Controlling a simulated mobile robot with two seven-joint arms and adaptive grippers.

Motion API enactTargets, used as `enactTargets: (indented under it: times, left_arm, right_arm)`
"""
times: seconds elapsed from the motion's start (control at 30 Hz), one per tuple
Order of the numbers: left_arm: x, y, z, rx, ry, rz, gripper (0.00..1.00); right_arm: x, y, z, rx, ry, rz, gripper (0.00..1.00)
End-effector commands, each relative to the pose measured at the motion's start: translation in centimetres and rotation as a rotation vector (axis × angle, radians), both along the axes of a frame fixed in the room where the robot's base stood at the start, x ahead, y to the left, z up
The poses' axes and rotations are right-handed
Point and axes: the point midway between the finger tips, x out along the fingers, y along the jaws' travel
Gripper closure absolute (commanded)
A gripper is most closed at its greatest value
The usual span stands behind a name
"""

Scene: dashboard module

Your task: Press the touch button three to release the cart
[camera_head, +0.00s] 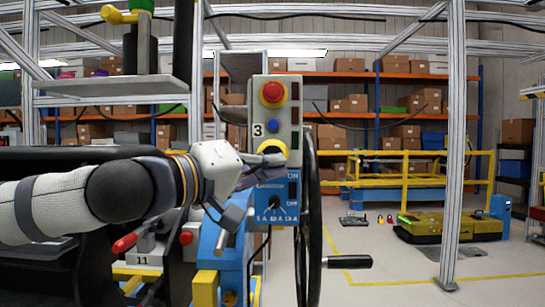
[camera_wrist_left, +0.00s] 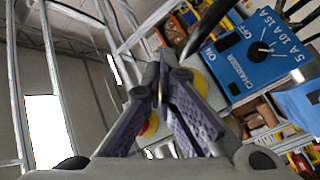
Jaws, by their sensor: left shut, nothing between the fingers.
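A grey control box (camera_head: 284,110) marked "3" stands upright in the middle of the head view. It carries a red mushroom button (camera_head: 272,92) on a yellow ring, a small blue button (camera_head: 272,126), and a round yellow-ringed button (camera_head: 271,145) below. My left gripper (camera_head: 273,158) is shut and empty, its fingertips in front of the lowest button and partly hiding it. In the left wrist view, the shut fingertips (camera_wrist_left: 160,84) lie beside a yellow round part (camera_wrist_left: 197,82). I cannot tell whether they touch it. My right gripper is not in view.
A blue charger panel (camera_head: 277,196) with a dial sits just below the box. A black hanging hose or wheel rim (camera_head: 312,220) stands close at its right. A low yellow vehicle (camera_head: 450,226) is on the floor at right. A metal post (camera_head: 455,130) stands nearer.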

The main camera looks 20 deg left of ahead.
Motion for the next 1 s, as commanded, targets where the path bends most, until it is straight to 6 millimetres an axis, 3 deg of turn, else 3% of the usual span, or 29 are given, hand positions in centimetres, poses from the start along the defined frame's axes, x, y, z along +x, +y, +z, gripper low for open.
enactTargets:
  times: [1.0]
  left_arm:
    - [1.1, 0.3, 0.0, 0.000, 0.000, 0.000, 1.00]
  right_arm:
    - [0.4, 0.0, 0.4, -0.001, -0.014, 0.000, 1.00]
